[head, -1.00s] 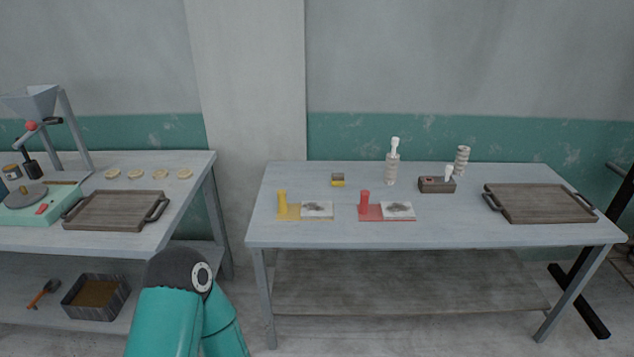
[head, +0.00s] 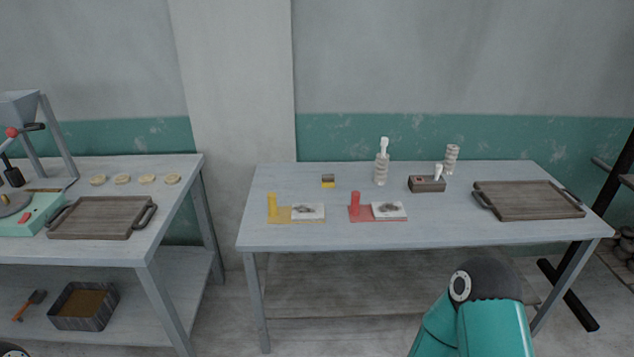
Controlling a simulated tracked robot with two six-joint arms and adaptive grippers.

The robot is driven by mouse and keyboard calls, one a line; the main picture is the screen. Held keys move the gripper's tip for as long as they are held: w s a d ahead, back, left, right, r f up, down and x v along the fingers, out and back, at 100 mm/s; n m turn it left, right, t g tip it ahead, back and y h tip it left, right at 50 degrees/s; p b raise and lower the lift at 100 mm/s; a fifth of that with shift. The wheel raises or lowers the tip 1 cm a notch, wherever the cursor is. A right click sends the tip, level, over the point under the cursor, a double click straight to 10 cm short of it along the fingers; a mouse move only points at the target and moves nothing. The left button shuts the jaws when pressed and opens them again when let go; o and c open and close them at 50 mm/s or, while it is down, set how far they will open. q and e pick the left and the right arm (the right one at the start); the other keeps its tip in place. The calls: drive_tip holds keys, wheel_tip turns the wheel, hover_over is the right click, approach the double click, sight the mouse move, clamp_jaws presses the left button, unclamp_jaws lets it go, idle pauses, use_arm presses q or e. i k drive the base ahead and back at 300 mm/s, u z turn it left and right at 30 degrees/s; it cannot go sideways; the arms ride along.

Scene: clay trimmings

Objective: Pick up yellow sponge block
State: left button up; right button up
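The yellow sponge block (head: 328,184) is small and sits toward the back left of the right-hand table (head: 300,238). It has a grey upper part and a yellow lower part. Bare tabletop surrounds it. A teal arm link of mine shows at the bottom right, in front of the table and well away from the block. A small dark piece of my other arm shows at the bottom left corner. Neither gripper is in the picture.
Yellow (head: 292,218) and red (head: 365,215) stamp-like boards lie in front of the block. A white bottle (head: 382,168), a wooden box (head: 427,184), a striped stack (head: 451,158) and a tray (head: 478,201) stand to the right. Another table with a tray (head: 100,235) stands left.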

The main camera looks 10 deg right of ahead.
sight(328, 180)
drive_tip(key=u, duration=0.1)
drive_tip(key=i, duration=1)
